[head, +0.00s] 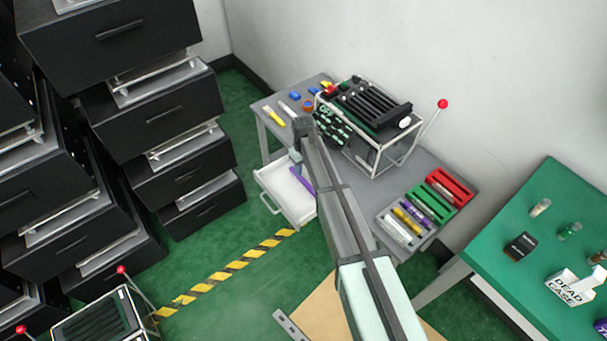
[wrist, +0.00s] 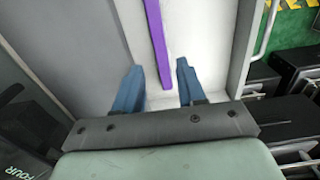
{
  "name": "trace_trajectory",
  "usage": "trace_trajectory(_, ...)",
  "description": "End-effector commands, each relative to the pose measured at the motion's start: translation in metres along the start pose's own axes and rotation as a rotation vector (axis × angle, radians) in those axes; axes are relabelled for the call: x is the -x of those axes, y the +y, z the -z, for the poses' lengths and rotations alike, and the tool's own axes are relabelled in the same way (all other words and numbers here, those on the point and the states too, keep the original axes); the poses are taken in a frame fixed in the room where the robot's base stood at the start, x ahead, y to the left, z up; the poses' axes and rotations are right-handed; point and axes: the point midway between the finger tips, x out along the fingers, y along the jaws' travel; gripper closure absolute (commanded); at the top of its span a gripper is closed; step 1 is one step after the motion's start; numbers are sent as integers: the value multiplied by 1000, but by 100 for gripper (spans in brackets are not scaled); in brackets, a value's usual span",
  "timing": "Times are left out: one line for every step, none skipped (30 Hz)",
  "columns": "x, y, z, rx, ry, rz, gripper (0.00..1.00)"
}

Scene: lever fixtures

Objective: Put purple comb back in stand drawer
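The purple comb (head: 302,180) shows as a thin purple strip at the open white stand drawer (head: 270,181), partly hidden by my arm. In the wrist view the comb (wrist: 156,38) runs from the top edge down over the white drawer floor (wrist: 205,40), and its near end lies between my fingers. It appears to lie in the drawer. My gripper (wrist: 158,66) is open, with a blue finger on each side of the comb and a gap to both. In the head view my gripper (head: 296,158) is over the drawer, mostly hidden by my arm.
The grey stand table (head: 433,170) holds a wire-framed rack (head: 372,115) with a red-knobbed lever, coloured trays (head: 448,190) and small items. Black drawer cabinets (head: 190,170) stand at left. A green table (head: 520,225) stands at right. Striped floor tape (head: 230,268) lies before the drawer.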

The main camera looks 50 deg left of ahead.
Motion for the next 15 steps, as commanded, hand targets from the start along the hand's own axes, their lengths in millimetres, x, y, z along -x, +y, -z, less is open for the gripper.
trace_trajectory(9,0,0,0,1,0,60)
trace_trajectory(13,0,-1,0,1,0,60)
trace_trajectory(18,0,0,0,1,0,60)
trace_trajectory(22,0,0,0,1,-1,60)
trace_trajectory(25,0,0,0,1,0,60)
trace_trajectory(29,0,0,0,1,0,60)
trace_trajectory(31,0,0,0,0,0,60)
trace_trajectory(33,0,0,0,0,0,60)
trace_trajectory(35,0,0,0,-1,0,60)
trace_trajectory(36,0,0,0,-1,0,60)
trace_trajectory(37,0,0,0,-1,0,60)
trace_trajectory(38,0,0,0,-1,0,60)
trace_trajectory(38,0,0,0,-1,0,60)
trace_trajectory(39,0,0,0,-1,0,60)
trace_trajectory(39,0,0,0,-1,0,60)
